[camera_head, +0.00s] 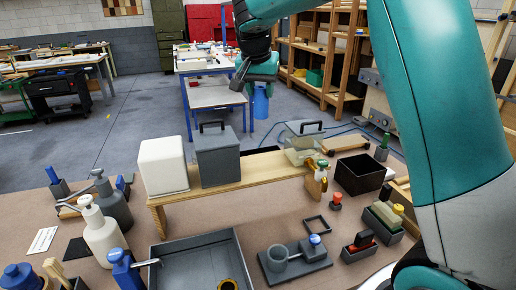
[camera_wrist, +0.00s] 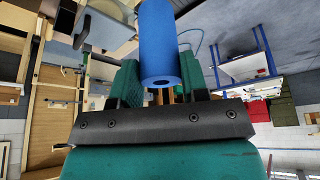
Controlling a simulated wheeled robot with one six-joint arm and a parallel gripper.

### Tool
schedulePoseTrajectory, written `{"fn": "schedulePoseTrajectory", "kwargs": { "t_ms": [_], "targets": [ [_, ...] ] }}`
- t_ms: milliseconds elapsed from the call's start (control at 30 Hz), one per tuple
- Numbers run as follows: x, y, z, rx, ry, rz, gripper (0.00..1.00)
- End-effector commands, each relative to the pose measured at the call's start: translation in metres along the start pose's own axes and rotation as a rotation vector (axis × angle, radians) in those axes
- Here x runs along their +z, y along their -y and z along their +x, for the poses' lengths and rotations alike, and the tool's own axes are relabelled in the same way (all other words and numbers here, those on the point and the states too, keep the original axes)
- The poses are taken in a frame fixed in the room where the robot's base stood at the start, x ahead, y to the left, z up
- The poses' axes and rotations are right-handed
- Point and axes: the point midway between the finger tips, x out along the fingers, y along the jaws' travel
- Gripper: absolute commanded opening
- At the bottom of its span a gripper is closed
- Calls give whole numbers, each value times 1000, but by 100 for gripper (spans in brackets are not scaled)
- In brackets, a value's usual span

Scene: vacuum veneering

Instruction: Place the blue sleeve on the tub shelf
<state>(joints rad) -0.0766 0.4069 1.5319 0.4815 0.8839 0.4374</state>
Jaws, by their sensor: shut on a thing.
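My gripper (camera_head: 258,80) is shut on the blue sleeve (camera_head: 261,105) and holds it upright in the air, beyond and above the bench. In the wrist view the sleeve (camera_wrist: 160,40) is a smooth blue cylinder with a hole in its end, between the green fingers of my gripper (camera_wrist: 158,78). The tub shelf (camera_head: 265,167) is a low wooden board raised above the bench. A white tub (camera_head: 163,166), a dark grey tub with a handle (camera_head: 217,158) and a clear lidded tub (camera_head: 303,148) stand on it. The board between the grey and clear tubs is bare.
A dark open box (camera_head: 360,175) sits to the right. My arm covers the right side. A blue-framed table (camera_head: 215,97) stands behind.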

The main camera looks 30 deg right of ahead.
Motion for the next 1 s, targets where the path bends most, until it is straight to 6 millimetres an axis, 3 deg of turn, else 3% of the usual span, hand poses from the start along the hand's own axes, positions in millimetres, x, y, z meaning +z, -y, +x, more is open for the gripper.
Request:
{"fn": "schedulePoseTrajectory", "kwargs": {
  "t_ms": [200,400,833,1000],
  "targets": [
    [24,-1,57,6,6,-1,18],
    [40,-2,96,3,4,2,18],
    [58,-2,144,3,3,4,18],
    [60,-2,148,0,0,5,18]
  ]
}}
